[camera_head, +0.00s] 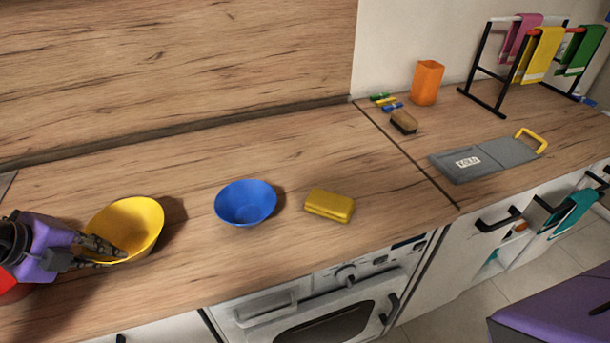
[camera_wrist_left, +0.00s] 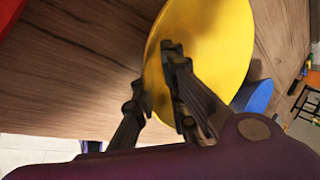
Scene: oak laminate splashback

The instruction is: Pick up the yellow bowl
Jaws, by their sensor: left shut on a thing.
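The yellow bowl (camera_head: 128,222) is at the left of the wooden counter, its rim tilted. My left gripper (camera_head: 108,253) comes in from the left and is shut on the bowl's near-left rim. In the left wrist view, the gripper (camera_wrist_left: 157,82) has one finger inside the yellow bowl (camera_wrist_left: 215,45) and the other outside its wall. My right gripper is not in view.
A blue bowl (camera_head: 246,203) stands to the right, then a yellow sponge (camera_head: 330,205). Further right are a brush (camera_head: 404,122), an orange cup (camera_head: 427,82), a grey board (camera_head: 485,158) and a towel rack (camera_head: 483,58). Counter behind the bowls is clear.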

